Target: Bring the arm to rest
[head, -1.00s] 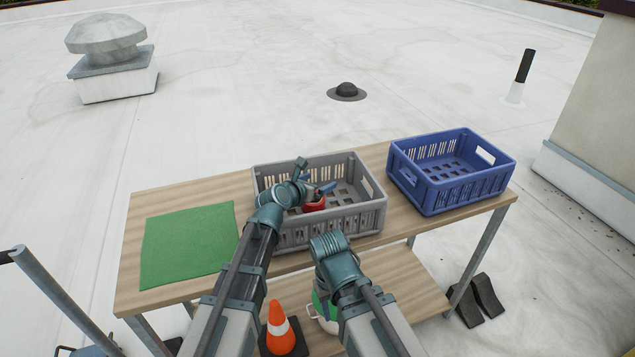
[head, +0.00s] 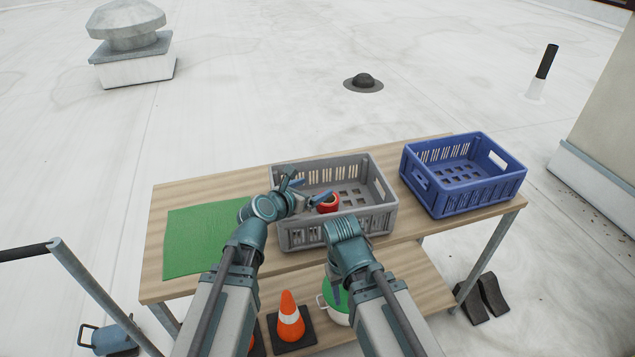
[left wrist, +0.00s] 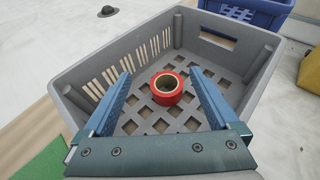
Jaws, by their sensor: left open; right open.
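My left gripper (head: 308,191) is open and empty at the left side of the grey crate (head: 381,221), in the head view. In the left wrist view its two blue fingers (left wrist: 160,95) stand apart above the crate. A red roll of tape (head: 328,203) lies on the crate floor; the roll also shows in the left wrist view (left wrist: 167,88), ahead of the fingers and apart from them.
A blue crate (head: 465,196) stands at the table's right end. A green mat (head: 200,240) lies on the left. On the lower shelf are an orange cone (head: 290,318) and a green and white container (head: 335,303). A metal rail (head: 85,280) stands at the left.

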